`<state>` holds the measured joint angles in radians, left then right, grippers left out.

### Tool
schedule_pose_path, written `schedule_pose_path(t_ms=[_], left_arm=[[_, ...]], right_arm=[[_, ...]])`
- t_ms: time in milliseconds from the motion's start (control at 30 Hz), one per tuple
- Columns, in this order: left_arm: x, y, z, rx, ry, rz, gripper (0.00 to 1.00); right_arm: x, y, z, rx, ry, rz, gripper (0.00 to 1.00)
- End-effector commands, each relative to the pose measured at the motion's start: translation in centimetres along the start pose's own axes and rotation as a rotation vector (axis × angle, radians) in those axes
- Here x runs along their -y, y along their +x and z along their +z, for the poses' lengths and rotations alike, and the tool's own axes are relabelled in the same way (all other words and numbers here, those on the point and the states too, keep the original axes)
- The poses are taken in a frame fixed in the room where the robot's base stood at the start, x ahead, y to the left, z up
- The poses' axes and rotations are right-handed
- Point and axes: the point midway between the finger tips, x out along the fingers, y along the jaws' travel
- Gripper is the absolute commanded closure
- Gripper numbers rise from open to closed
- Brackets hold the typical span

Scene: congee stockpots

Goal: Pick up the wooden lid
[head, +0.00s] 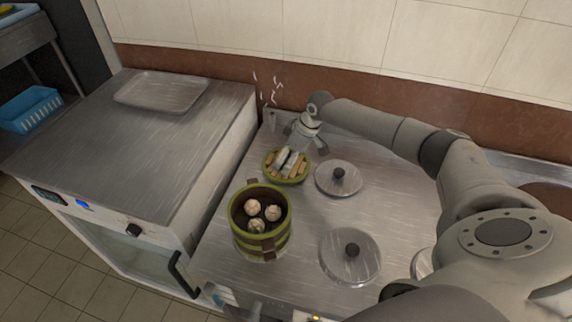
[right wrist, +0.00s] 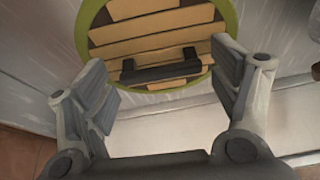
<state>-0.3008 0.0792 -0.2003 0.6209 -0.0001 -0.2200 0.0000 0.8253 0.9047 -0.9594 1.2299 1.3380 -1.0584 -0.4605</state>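The wooden lid (head: 272,169) is round, with pale slats and a green rim. It lies on the steel stove top behind the bamboo steamer. In the right wrist view the lid (right wrist: 200,18) shows its dark bar handle (right wrist: 160,68), which lies across the space beyond my fingers. My right gripper (head: 305,143) is over the back of the lid, pointing down. In the right wrist view my right gripper (right wrist: 165,85) is open with nothing between its fingers, one finger toward each end of the handle. My left gripper is out of view.
A green-banded steamer (head: 262,222) holding 3 buns stands in front of the lid. Two round metal lids (head: 330,182) (head: 349,265) with dark knobs lie to the right. A counter with a metal tray (head: 160,91) is at left. A tiled wall rises behind.

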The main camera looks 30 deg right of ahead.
Motion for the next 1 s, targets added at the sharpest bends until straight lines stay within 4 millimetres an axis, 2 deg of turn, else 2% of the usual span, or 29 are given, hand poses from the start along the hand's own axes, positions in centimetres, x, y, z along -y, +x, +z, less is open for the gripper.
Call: schedule_pose_path(t_ms=[33,267,667,833,1000], left_arm=[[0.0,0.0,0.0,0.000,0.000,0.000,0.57],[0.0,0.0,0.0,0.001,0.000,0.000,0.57],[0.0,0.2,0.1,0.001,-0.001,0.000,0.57],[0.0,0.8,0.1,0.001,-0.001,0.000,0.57],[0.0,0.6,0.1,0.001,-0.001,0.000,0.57]], right_arm=[[0.0,0.0,0.0,0.000,0.000,0.000,0.31],[0.0,-0.1,0.0,0.000,0.000,0.000,0.59],[0.0,-0.8,-0.4,-0.002,-0.002,0.000,0.59],[0.0,-2.9,-1.3,-0.003,-0.003,0.002,0.59],[1.2,-5.6,-0.7,0.000,-0.004,0.002,0.59]])
